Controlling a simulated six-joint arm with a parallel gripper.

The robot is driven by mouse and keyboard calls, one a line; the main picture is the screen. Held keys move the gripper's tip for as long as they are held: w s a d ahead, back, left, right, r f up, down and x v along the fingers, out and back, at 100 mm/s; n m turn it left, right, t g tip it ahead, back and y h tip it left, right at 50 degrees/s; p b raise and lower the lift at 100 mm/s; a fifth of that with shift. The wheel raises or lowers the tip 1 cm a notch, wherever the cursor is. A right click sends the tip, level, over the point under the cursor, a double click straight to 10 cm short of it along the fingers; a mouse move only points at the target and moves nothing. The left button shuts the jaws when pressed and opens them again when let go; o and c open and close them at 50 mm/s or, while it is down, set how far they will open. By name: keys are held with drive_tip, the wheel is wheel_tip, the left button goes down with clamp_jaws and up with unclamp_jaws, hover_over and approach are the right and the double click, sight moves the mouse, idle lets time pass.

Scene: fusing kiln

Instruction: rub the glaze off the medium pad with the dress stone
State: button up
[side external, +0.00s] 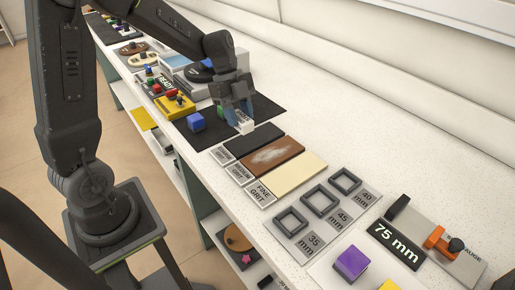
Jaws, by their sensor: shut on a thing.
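The medium pad (290,147) is a brown slab with a pale, whitish glaze smear over its middle. It lies between the dark coarse pad (253,140) and the cream fine pad (290,179). My gripper (241,121) is shut on a small whitish block, which looks like the dress stone (245,128). It is at the black mat's near right part, just beyond the dark pad and apart from the medium pad. The fingers hide part of the block. I cannot tell whether the block touches the mat.
A blue cube (195,122) sits on the black mat (265,108), left of my gripper. Grit labels (261,193) lie along the pads' left ends. Grey square gauges (291,221), a 75 mm sign (395,244) and a purple cube (351,262) are at lower right.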

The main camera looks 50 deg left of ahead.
drive_tip(key=d, duration=0.7)
drive_tip(key=shift+d, duration=0.2)
drive_tip(key=shift+f, duration=2.7)
drive_tip(key=shift+w+f, duration=0.1)
drive_tip(key=shift+f, duration=0.2)
approach(290, 148)
drive_tip(key=shift+d+x, duration=0.2)
drive_tip(key=shift+x, duration=2.35)
drive_tip(key=shift+w+f, duration=0.15)
drive_tip(key=shift+f, duration=0.35)
